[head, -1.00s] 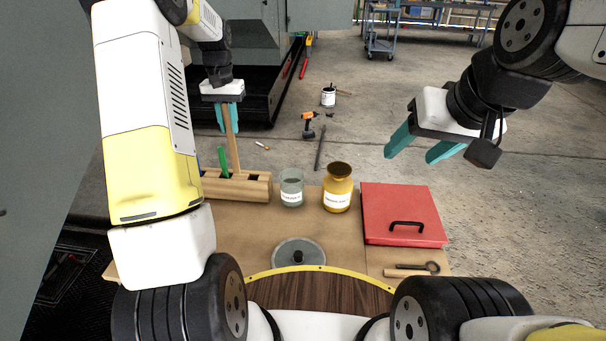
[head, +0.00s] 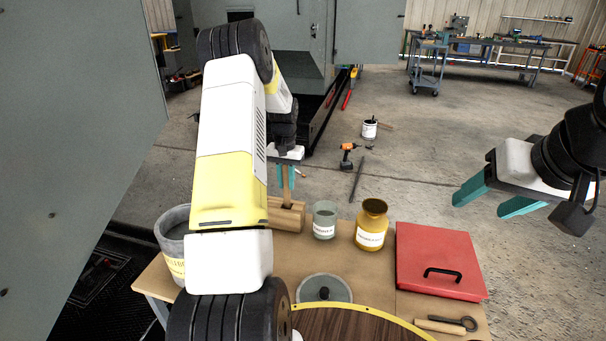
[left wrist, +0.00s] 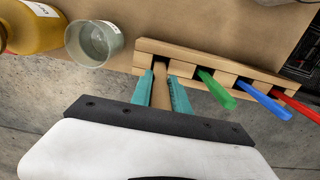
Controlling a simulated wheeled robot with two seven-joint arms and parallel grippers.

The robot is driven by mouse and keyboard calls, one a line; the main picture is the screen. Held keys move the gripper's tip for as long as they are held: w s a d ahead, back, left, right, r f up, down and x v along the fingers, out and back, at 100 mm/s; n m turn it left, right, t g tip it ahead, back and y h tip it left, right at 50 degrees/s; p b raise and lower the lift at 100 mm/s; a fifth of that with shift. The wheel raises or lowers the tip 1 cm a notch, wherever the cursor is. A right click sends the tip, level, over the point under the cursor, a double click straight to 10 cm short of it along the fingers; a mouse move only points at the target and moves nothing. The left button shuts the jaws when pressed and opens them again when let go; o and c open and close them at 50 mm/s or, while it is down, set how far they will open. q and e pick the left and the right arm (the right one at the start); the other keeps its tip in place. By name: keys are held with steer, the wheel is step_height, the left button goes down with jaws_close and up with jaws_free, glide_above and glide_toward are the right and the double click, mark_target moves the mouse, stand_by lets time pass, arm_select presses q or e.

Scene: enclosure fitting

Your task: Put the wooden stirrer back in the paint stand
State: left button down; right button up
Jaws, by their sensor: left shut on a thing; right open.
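The wooden stirrer (head: 286,187) is upright in my left gripper (head: 286,176), above the wooden paint stand (head: 288,217). In the left wrist view, the gripper (left wrist: 163,82) is shut on the stirrer (left wrist: 160,90). The stirrer's lower end meets a dark slot near the left end of the stand (left wrist: 205,62) and seems to be in it; the depth cannot be told. Green (left wrist: 216,90), blue (left wrist: 265,101) and red (left wrist: 300,104) sticks stand in other slots. My left arm hides much of the stand in the head view. My right gripper (head: 496,199) is open and empty, away at the right.
Beside the stand are a glass jar (head: 324,220) and an amber jar (head: 371,226). A red box (head: 438,258), a round lid (head: 324,290) and a grey bucket (head: 173,233) are on the table. The brown table (head: 350,272) is clear between the jars and the lid.

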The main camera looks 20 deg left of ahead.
arm_select(q)
steer(key=shift+f, duration=0.25)
steer(key=c, duration=1.3)
jaws_free()
steer(key=shift+o, duration=0.2)
step_height(320, 180, up, 12)
steer(key=shift+r, duration=0.2)
steer(key=s+d+r+t, duration=0.3)
steer(key=s+d+r, duration=0.7)
steer(key=s+r, duration=0.35)
steer(key=s+d+t+h, duration=0.1)
steer(key=s+d, duration=0.2)
steer(key=s, duration=0.6)
steer(key=s+d+r+m+t+h, duration=0.1)
steer(key=s+d, duration=0.3)
steer(key=s, duration=0.5)
steer(key=shift+s+t, duration=0.25)
steer(key=shift+t, duration=0.35)
